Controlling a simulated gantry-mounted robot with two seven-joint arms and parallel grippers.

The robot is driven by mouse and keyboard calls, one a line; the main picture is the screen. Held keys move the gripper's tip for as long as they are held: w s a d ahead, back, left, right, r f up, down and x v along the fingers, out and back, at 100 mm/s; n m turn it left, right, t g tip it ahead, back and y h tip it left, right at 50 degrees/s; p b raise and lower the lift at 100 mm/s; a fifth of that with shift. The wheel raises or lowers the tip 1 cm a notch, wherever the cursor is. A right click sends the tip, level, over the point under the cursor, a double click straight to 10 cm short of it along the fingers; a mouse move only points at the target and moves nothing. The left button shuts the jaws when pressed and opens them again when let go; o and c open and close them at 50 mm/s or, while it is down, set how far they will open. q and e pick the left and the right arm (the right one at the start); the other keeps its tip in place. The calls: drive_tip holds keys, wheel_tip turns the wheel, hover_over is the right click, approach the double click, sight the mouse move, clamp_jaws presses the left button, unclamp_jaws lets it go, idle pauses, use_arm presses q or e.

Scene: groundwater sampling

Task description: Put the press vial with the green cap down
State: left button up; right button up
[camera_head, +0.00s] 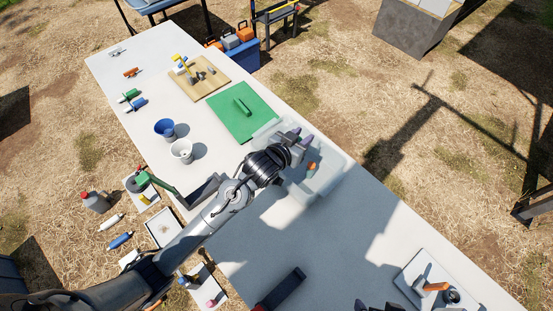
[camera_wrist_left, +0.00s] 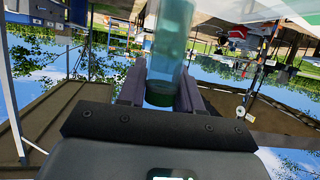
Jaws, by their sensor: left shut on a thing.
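My left gripper (camera_head: 304,138) is above the long white table, at the clear shallow tray (camera_head: 325,182). In the left wrist view the gripper (camera_wrist_left: 159,90) is shut on the press vial (camera_wrist_left: 173,35), a see-through blue-teal cylinder. Its dark green end (camera_wrist_left: 159,97), which looks like the cap, is between the fingers and nearest the palm. The far end runs out of the top of that view. In the head view I cannot make out the vial clearly, nor whether it touches anything. My right gripper is not clearly in view.
A small orange item (camera_head: 312,166) shows at the tray. A green mat (camera_head: 230,123) lies beyond it, with a wooden board (camera_head: 213,83) behind. A blue cup (camera_head: 164,129) and a white cup (camera_head: 182,151) stand left. A white board (camera_head: 411,278) with tools is front right.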

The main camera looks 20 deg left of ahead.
drive_tip(key=f, duration=0.1)
drive_tip(key=f+b, duration=0.1)
drive_tip(key=s, duration=0.1)
drive_tip(key=shift+d+f+b, duration=0.25)
drive_tip(key=shift+f+b, duration=0.1)
drive_tip(key=shift+f, duration=0.2)
use_arm(q)
drive_tip(key=w+d+m+h, duration=0.2)
drive_tip(key=w+d, duration=0.1)
drive_tip(key=d, duration=0.2)
use_arm(e)
drive_tip(key=shift+f, duration=0.1)
drive_tip(key=shift+b+x, duration=0.9)
drive_tip(key=shift+b, duration=0.35)
drive_tip(key=shift+s+f+b, duration=0.1)
drive_tip(key=shift+f+b, duration=0.6)
drive_tip(key=shift+f, duration=0.05)
use_arm(q)
drive_tip(key=w+a+f, duration=0.2)
drive_tip(key=a+f, duration=0.8)
drive_tip(key=a, duration=0.1)
drive_tip(key=shift+w+f+g, duration=0.3)
drive_tip(key=shift+f, duration=0.1)
drive_tip(key=shift+f, duration=0.1)
drive_tip(key=shift+f, duration=0.55)
